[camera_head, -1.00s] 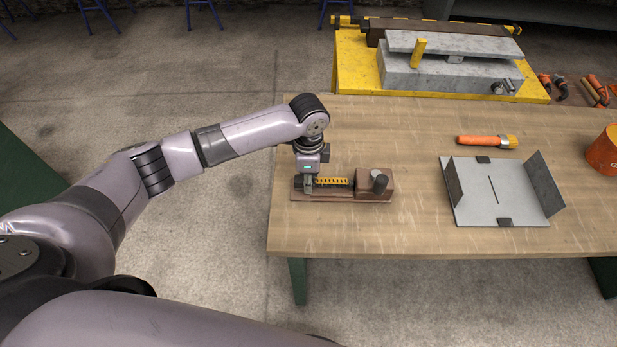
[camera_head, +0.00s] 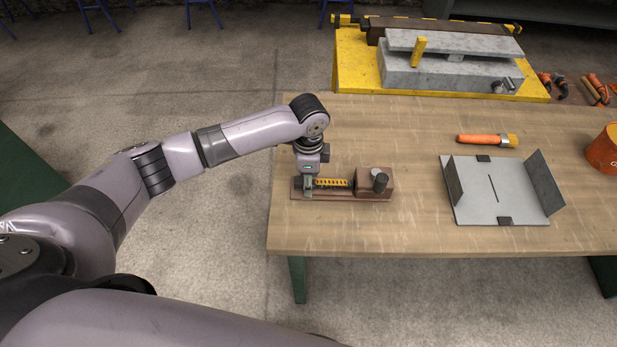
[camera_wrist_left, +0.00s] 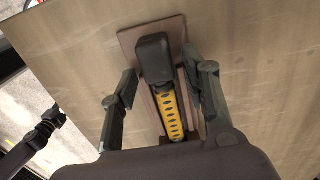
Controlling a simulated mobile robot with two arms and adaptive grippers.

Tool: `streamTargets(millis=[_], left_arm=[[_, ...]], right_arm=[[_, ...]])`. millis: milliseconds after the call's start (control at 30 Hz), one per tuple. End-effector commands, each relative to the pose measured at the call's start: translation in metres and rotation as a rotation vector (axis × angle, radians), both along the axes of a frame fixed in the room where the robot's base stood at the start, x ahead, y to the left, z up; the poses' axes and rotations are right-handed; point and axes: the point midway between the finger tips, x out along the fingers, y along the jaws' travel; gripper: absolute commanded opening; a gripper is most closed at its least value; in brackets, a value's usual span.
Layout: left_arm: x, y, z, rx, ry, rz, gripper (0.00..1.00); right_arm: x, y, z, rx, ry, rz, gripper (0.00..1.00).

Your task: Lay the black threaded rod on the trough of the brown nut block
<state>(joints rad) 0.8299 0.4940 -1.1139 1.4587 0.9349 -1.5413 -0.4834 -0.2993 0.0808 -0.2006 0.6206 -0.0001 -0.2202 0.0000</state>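The brown nut block (camera_head: 366,179) sits at the right end of a brown base plate near the table's left edge, with a dark round peg (camera_head: 380,181) on it. A yellow strip with black marks (camera_head: 333,183) lies along the plate. In the left wrist view the yellow strip (camera_wrist_left: 171,113) runs below a black rounded part (camera_wrist_left: 154,56). My left gripper (camera_head: 309,186) is low over the plate's left end. In the wrist view its fingers (camera_wrist_left: 168,85) stand apart on either side of the strip, with no visible contact. I cannot make out a separate threaded rod.
A grey tray with raised side flaps (camera_head: 497,192) and an orange-handled brush (camera_head: 487,141) lie to the right. An orange container (camera_head: 604,150) stands at the right edge. A yellow stand with metal blocks (camera_head: 345,75) is behind. The table's front middle is clear.

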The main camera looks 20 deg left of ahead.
Motion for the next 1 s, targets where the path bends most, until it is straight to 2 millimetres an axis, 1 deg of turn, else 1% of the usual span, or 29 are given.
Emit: streamTargets(millis=[300, 433, 567, 800, 900, 1000], left_arm=[[0.0, 0.0, 0.0, 0.001, 0.001, 0.0, 0.48], [0.0, 0.0, 0.008, -0.002, -0.001, -0.001, 0.48], [0.001, 0.0, 0.029, -0.001, -0.003, 0.0, 0.48], [0.001, 0.0, 0.081, -0.002, -0.004, -0.001, 0.48], [0.001, 0.0, 0.099, 0.0, -0.002, -0.001, 0.48], [0.001, 0.0, 0.111, 0.0, -0.002, -0.001, 0.48]], right_arm=[[-0.002, -0.003, 0.0, -0.003, 0.003, 0.0, 0.4], [-0.002, -0.002, 0.0, -0.003, 0.003, 0.0, 0.4], [-0.001, -0.001, 0.0, -0.001, 0.002, -0.001, 0.4], [-0.001, 0.0, 0.0, 0.0, 0.001, -0.001, 0.4], [-0.001, 0.0, 0.0, 0.0, 0.001, -0.001, 0.4], [-0.001, 0.0, 0.0, 0.001, 0.001, -0.001, 0.4]])
